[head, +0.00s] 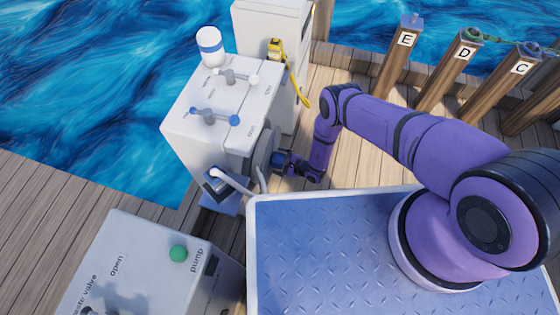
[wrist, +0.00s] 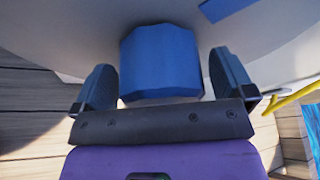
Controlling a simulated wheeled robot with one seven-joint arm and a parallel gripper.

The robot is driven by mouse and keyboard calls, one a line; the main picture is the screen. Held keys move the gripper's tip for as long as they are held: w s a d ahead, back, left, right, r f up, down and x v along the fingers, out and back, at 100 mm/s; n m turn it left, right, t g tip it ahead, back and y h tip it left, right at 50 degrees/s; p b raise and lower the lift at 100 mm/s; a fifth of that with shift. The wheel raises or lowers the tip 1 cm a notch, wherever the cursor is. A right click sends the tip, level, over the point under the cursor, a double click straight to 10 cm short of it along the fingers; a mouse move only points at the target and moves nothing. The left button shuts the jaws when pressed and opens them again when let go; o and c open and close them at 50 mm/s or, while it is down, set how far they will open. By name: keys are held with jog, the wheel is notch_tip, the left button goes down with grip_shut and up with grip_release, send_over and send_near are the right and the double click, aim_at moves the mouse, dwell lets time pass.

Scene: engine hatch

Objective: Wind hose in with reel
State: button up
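The reel (head: 262,150) is a grey disc on the side of the white cabinet in the head view. It fills the top of the wrist view as a pale curved face (wrist: 60,35). A blue reel handle (wrist: 160,62) stands out from that face. My gripper (wrist: 162,85) is open, with one finger on each side of the handle and a narrow gap showing at each. In the head view my gripper (head: 285,162) is at the reel's right side. A pale grey hose (head: 236,182) bends out below the reel near a blue holder; its end is unclear.
The white cabinet (head: 205,140) has levers and a white-and-blue bottle (head: 211,46) on top. A yellow nozzle (head: 275,48) with a yellow cord hangs behind. A pump box (head: 150,262) with a green button stands front left. Wooden posts (head: 397,62) line the deck edge by water.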

jog(key=v, duration=1)
jog(key=shift+s+d, duration=0.15)
jog(key=shift+d, duration=0.15)
jog(key=shift+r, duration=0.1)
